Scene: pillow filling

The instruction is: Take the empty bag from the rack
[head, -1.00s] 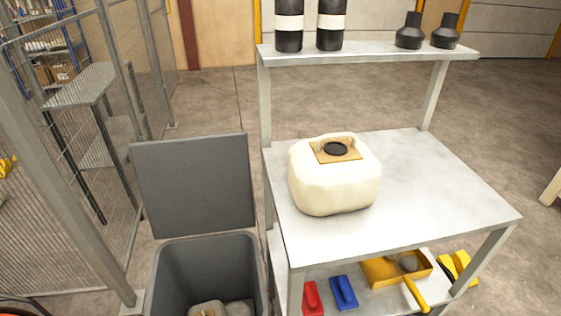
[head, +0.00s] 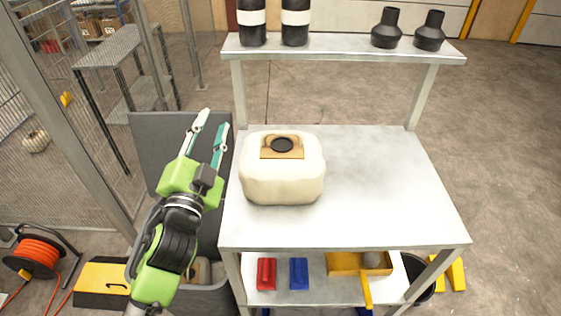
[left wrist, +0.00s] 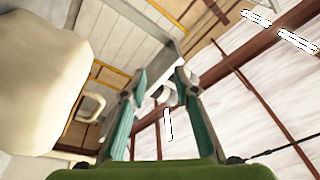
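A plump cream bag (head: 283,180) stands on the grey table (head: 385,190), toward its left side. It has a tan top piece with a handle and a black round opening (head: 282,145). I see no flat, empty bag in the head view. My left gripper (head: 213,119) is raised just left of the table, in front of the grey bin lid. Its two fingers are apart with nothing between them. In the left wrist view the gripper (left wrist: 161,80) is open, and the cream bag (left wrist: 42,80) fills the left side. My right gripper is not in view.
The upper shelf (head: 345,48) holds black bottles with white bands (head: 295,22) and dark tapered pieces (head: 386,30). The lower shelf holds a red tool (head: 266,273), a blue tool (head: 299,273) and a yellow dustpan (head: 345,263). An open grey bin (head: 208,300) stands left. The table's right half is clear.

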